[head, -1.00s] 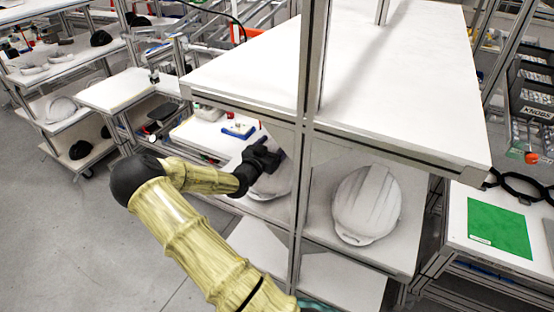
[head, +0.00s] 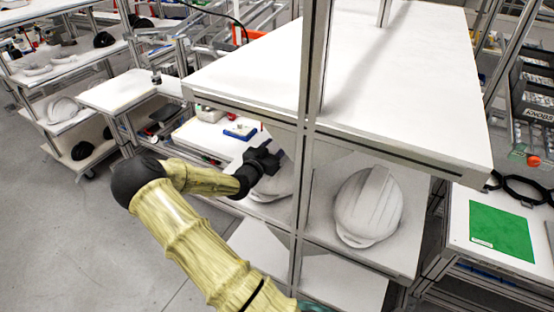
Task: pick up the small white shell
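A white helmet shell (head: 272,186) sits on the shelf left of the metal upright, partly hidden by my gripper and wrist. My black gripper (head: 266,158) is at this shell's upper edge, under the large white table top. The fingers are small and dark here, and I cannot tell whether they are open or shut, or touching the shell. A second, larger-looking white shell (head: 368,205) rests on the same shelf level right of the upright, with nothing around it.
The metal upright (head: 305,150) stands between the two shells, close to my gripper. The white table top (head: 400,90) overhangs the shelf. A lower shelf (head: 340,285) looks empty. A green sheet (head: 500,231) lies on a table at right. More shells (head: 60,110) stand on shelves at far left.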

